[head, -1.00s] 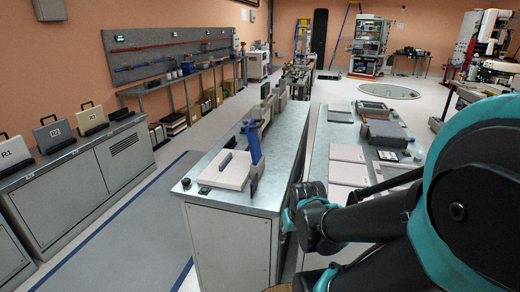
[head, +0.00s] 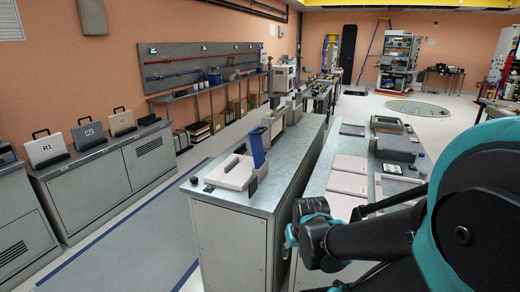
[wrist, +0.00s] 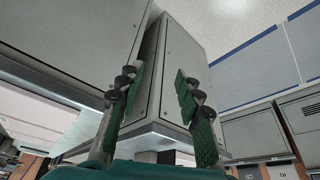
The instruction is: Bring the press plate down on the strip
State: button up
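A flat white slab with a dark handle (head: 232,171) lies on the near end of the middle metal-topped bench. A blue upright post (head: 256,148) stands beside it at its right. I cannot tell which part is the press plate, and no strip can be made out. My gripper (wrist: 157,88) shows in the wrist view with its two green-padded fingers spread apart. Nothing is between them; grey cabinet sides show behind. The gripper is apart from the slab and cannot be made out in the head view.
The middle bench (head: 280,160) carries more grey equipment farther back. At its right, a lower table (head: 312,203) holds pale panels and grey boxes. Cabinets with labelled cases, R1 (head: 47,150) among them, line the left. Open floor (head: 150,215) lies between cabinets and bench.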

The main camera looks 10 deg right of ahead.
jog(key=w+a+r+m+t+y, duration=0.1)
jog(key=w+a+r+m+y, duration=0.3)
jog(key=w, duration=0.6)
jog(key=m+t+y, duration=0.7)
jog(key=t, duration=0.2)
send_near(264, 131)
jog(key=x, duration=0.7)
jog(key=w+d+x, duration=0.1)
jog(key=x, duration=0.3)
jog(key=shift+w+f, duration=0.1)
jog(key=shift+f, duration=0.1)
grip_shut()
